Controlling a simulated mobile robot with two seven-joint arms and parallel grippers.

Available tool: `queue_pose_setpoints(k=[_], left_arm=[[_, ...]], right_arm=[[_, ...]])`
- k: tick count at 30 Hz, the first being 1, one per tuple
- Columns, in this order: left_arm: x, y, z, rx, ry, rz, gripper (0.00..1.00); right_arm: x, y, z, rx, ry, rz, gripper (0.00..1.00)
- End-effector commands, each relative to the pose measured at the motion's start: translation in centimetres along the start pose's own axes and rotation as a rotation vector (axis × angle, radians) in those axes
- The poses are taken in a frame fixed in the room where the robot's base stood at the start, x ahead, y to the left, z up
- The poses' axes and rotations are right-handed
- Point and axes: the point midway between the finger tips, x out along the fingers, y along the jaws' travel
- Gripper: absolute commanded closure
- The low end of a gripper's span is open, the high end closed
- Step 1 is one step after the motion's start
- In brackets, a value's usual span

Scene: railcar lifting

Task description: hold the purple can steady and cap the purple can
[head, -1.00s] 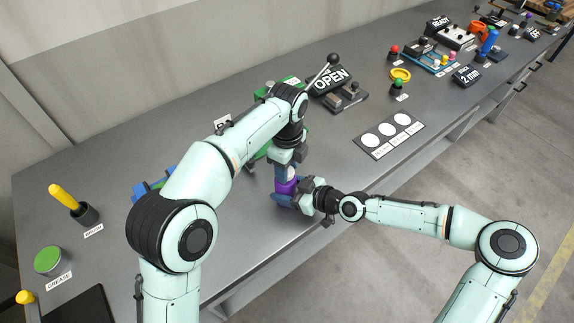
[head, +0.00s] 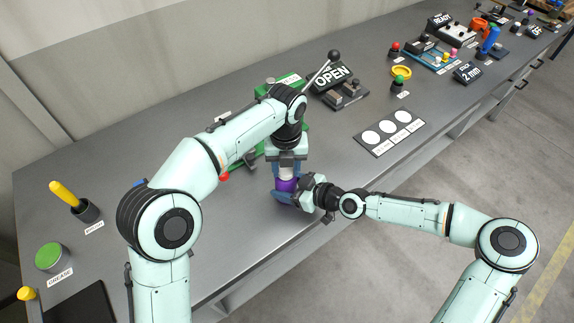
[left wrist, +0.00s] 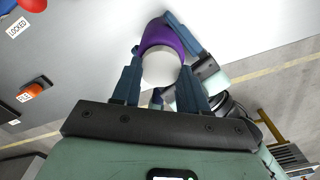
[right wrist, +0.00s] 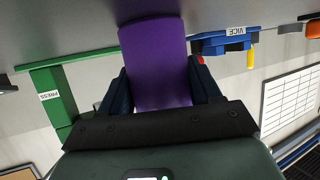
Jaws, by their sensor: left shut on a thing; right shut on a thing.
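The purple can (head: 286,185) stands upright near the bench's front edge; it also shows in the left wrist view (left wrist: 160,36) and right wrist view (right wrist: 158,60). My right gripper (head: 285,198) is shut on the can's side from the right, its fingers on either side of the body. My left gripper (head: 286,166) points down from above, shut on a white cap (head: 286,173). In the left wrist view the white cap (left wrist: 162,68) lies in line with the can's top, between the fingers. I cannot tell whether it is fully seated.
A green press (right wrist: 55,95) and blue vice (right wrist: 225,42) stand on the bench. The OPEN sign (head: 332,75) and a lever box (head: 345,95) are behind. A pad with white circles (head: 388,132) lies to the right. The brush holder (head: 87,211) and grease tin (head: 50,257) are at left.

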Motion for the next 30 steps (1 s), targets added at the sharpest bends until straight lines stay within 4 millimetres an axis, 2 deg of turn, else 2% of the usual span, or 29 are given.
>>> queue_pose_setpoints(k=[3, 7, 11, 19, 20, 21, 22, 30], left_arm=[[0.03, 0.16, 0.04, 0.246, 0.0, -0.001, 0.85], [0.0, 0.2, 0.04, 0.429, 0.0, 0.0, 0.85], [-0.02, 0.21, 0.06, 0.502, -0.001, 0.001, 0.85], [-0.03, 0.19, 0.06, 0.506, -0.001, 0.001, 0.85], [-0.03, 0.19, 0.06, 0.505, -0.001, 0.001, 0.47], [-0.03, 0.19, 0.06, 0.505, -0.001, 0.001, 0.34], [-0.03, 0.19, 0.06, 0.505, -0.001, 0.001, 0.31], [-0.15, 0.07, 0.0, 0.505, -0.001, -0.002, 0.31]], right_arm=[[0.0, 0.01, -0.02, -0.001, 0.0, 0.0, 1.0], [0.0, 0.01, -0.01, 0.0, 0.0, 0.0, 1.0], [-0.01, 0.01, -0.01, 0.0, 0.0, 0.0, 1.0], [-0.01, 0.02, 0.01, 0.0, 0.0, 0.0, 1.0], [-0.01, 0.02, 0.01, 0.0, 0.0, 0.0, 1.0], [-0.01, 0.02, 0.01, 0.0, 0.0, 0.0, 1.0], [-0.01, 0.02, 0.01, 0.0, 0.0, 0.0, 1.0], [0.01, 0.0, -0.01, 0.0, 0.0, 0.0, 1.0]])
